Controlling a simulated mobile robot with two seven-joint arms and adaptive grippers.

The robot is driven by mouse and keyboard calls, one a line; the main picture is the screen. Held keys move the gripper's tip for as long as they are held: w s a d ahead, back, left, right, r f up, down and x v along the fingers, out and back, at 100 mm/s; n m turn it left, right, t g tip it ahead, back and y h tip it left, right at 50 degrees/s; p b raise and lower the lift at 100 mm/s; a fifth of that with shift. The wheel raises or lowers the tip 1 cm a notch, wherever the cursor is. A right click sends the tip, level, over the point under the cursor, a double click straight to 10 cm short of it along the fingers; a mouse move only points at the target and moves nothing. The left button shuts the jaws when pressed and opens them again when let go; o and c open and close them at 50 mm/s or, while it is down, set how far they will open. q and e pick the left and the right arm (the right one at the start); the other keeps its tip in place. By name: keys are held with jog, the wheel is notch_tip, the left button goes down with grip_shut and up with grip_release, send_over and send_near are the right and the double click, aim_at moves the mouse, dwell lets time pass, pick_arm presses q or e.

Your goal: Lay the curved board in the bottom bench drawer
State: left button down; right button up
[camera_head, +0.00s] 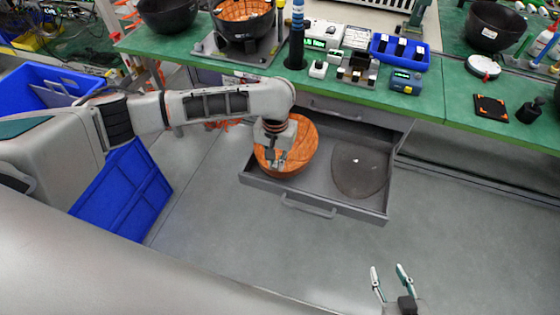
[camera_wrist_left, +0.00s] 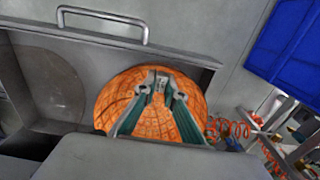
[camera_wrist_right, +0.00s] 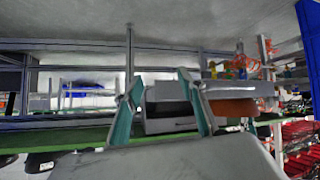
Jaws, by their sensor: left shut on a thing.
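The curved board (camera_head: 303,148) is an orange, round, bowl-like piece with a grid pattern. My left gripper (camera_head: 277,160) is shut on it, and it shows in the left wrist view (camera_wrist_left: 190,128) under the fingers. It is at the left part of the open bottom bench drawer (camera_head: 312,207); I cannot tell whether it touches the drawer floor. A dark grey rounded patch or piece (camera_head: 358,170) lies in the drawer's right part. My right gripper (camera_head: 390,280) is open and empty, low in front of the drawer.
The green bench (camera_head: 450,105) above the drawer holds several devices, a blue tray (camera_head: 400,52) and dark bowls. Another orange-lined bowl (camera_head: 243,18) stands at the back. Blue crates (camera_head: 122,190) stand left of the drawer. The floor in front is clear.

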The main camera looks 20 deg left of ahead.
pick_arm(q)
jog(key=shift+w+d+f+b, duration=0.1)
jog(key=shift+w+f+b, duration=0.55)
jog(key=shift+w+f, duration=0.6)
jog(key=shift+w, duration=0.1)
jog(key=shift+r, duration=0.2)
jog(key=shift+f, duration=0.15)
pick_arm(e)
jog(key=shift+w+d+f, duration=0.1)
jog(key=shift+w+d, duration=0.1)
jog(key=shift+w, duration=0.3)
